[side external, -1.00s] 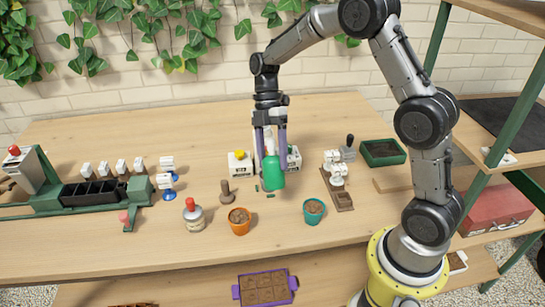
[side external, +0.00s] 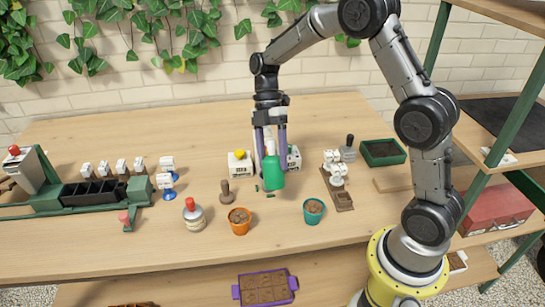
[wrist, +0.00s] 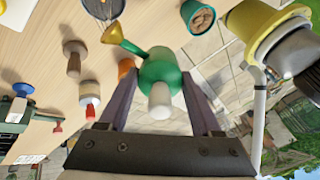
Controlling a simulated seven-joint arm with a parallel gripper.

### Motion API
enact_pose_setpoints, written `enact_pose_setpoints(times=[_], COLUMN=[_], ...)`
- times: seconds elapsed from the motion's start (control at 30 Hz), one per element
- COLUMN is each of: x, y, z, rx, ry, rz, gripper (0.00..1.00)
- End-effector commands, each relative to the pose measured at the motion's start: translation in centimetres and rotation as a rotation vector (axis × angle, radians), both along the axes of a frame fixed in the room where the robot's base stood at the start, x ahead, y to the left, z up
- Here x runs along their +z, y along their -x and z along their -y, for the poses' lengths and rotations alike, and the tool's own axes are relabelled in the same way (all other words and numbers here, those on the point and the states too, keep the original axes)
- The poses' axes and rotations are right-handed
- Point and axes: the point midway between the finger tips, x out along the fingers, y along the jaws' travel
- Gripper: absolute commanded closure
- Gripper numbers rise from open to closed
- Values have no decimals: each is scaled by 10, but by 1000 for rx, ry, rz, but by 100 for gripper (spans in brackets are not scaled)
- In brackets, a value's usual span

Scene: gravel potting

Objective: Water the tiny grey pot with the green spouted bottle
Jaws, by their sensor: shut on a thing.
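My gripper (side external: 269,158) is shut on the green spouted bottle (side external: 273,175) and holds it roughly upright above the table. In the wrist view the bottle (wrist: 160,72) sits between my fingers, with its white end towards the camera and its yellow spout (wrist: 114,34) pointing up-left. A round dark grey thing (wrist: 103,8) lies near the spout tip, cut by the top edge. It may be the tiny grey pot, but I cannot tell. I cannot make out a grey pot in the side view; the bottle may hide it.
An orange pot (side external: 240,221) and a teal pot (side external: 313,211) stand in front of the bottle. A red-topped bottle (side external: 194,215) and a wooden stamp (side external: 226,193) are at left. A white box (side external: 239,163) stands behind. The table's back is clear.

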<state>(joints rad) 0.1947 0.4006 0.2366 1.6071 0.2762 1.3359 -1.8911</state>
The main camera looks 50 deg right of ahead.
Motion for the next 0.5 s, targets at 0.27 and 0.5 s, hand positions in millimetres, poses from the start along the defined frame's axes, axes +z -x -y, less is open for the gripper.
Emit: enact_pose_setpoints(times=[0.27,0.5], x=[1,-6], y=[0,3], z=[-1,11], rx=[4,190], ry=[24,143], rz=[26,177], gripper=[82,82])
